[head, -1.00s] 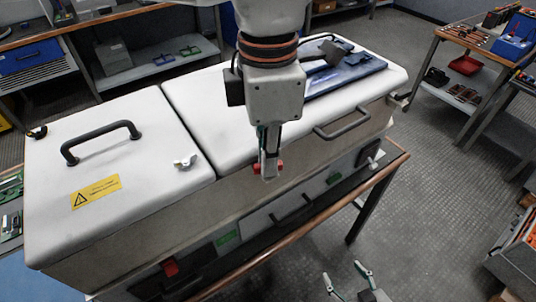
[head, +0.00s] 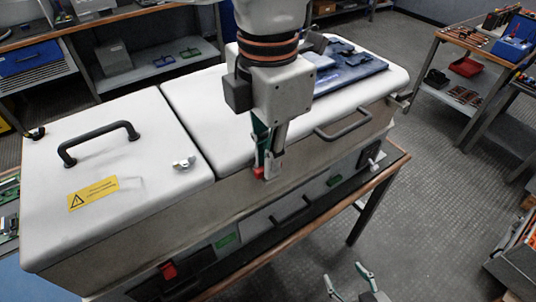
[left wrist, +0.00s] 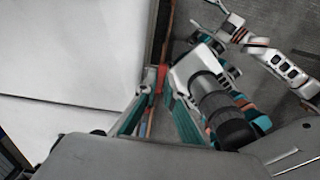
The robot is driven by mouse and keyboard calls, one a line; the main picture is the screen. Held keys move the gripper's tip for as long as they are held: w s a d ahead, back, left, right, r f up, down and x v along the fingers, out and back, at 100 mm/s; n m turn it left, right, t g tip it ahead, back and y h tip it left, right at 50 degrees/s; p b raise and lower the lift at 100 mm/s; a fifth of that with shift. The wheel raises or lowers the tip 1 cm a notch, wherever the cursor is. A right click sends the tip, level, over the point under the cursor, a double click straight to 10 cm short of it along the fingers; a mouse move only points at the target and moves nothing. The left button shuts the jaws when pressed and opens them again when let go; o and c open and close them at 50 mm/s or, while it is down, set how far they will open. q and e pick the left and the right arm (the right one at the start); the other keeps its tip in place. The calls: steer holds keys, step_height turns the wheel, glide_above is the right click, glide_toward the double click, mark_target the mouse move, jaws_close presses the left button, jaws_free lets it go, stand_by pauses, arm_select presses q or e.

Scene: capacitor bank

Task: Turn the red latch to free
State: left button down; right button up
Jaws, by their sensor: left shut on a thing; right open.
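The red latch (head: 259,173) sits at the front upper edge of the white-lidded cabinet (head: 110,225), below the larger lid. My left gripper (head: 268,168) points down over that edge, its fingers closed on the latch and hiding most of it. In the left wrist view a red strip of the latch (left wrist: 160,80) shows between and beyond the fingertips of my left gripper (left wrist: 160,100). The latch's exact angle is hard to tell. My right gripper (head: 348,275) is open and empty at the bottom of the head view, over the floor.
The lids carry black handles (head: 100,143), a wing nut (head: 184,163) and a blue tray (head: 345,70). A red part (head: 168,270) shows low on the cabinet front. A side table (head: 470,45) stands at the upper right. The floor at right is mostly clear.

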arm_select(q)
steer(key=c, duration=2.1)
jaws_free()
steer(key=shift+c, duration=0.2)
steer(key=shift+r, duration=4.05)
